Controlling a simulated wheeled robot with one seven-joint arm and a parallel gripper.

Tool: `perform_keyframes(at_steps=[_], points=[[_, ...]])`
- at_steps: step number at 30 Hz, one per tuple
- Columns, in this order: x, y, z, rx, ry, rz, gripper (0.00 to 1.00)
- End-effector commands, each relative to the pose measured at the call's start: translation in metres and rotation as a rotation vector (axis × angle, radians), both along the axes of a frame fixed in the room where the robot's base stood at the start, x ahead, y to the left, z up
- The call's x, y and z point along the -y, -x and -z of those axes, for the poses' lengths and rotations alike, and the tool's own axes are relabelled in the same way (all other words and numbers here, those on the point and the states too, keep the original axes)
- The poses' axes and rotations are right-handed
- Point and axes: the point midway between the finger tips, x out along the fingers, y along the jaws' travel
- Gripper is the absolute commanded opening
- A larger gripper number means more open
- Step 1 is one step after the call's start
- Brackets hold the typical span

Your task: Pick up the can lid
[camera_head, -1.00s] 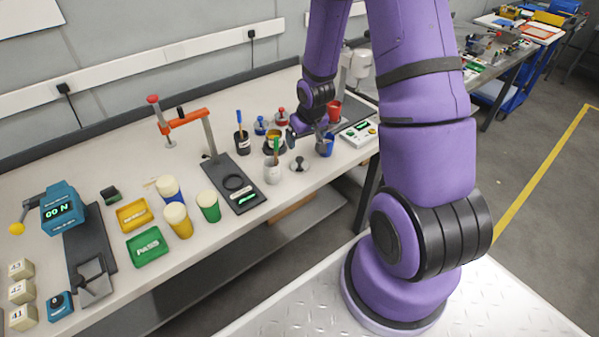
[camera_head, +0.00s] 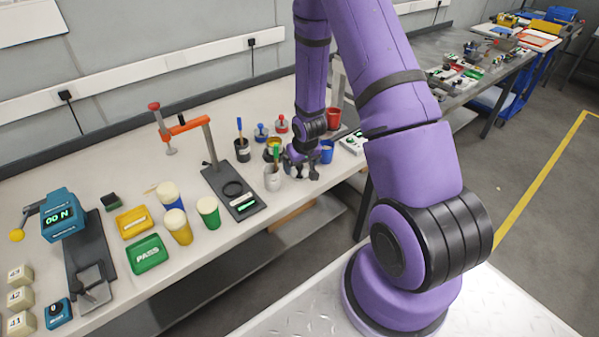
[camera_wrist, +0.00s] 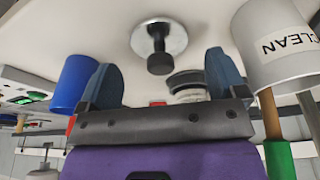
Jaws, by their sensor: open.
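The can lid (camera_wrist: 172,40) is a round silver disc with a black knob. It lies flat on the bench in the wrist view, knob towards me. My gripper (camera_wrist: 162,82) is open and empty. The lid's knob lies just beyond the fingertips, roughly centred between the two blue-grey fingers. In the head view my gripper (camera_head: 300,172) is low over the bench, between the white cup and the blue cup, and largely hides the lid.
A white cup marked CLEAN (camera_wrist: 285,55) with a green-handled brush stands close to one finger. A blue cup (camera_wrist: 72,83) stands close to the other. A dark-rimmed can (camera_wrist: 187,80) shows behind the fingers. Lids with red (camera_head: 282,124) and blue (camera_head: 261,133) knobs sit farther back.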

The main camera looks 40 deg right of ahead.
Motion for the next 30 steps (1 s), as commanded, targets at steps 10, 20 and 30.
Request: perform_keyframes(at_steps=[10,20,30], points=[[0.001,-0.007,0.025,0.000,0.000,0.000,0.90],[0.001,-0.007,0.024,0.000,0.000,0.000,0.56],[0.001,-0.007,0.024,0.000,0.000,0.000,0.41]])
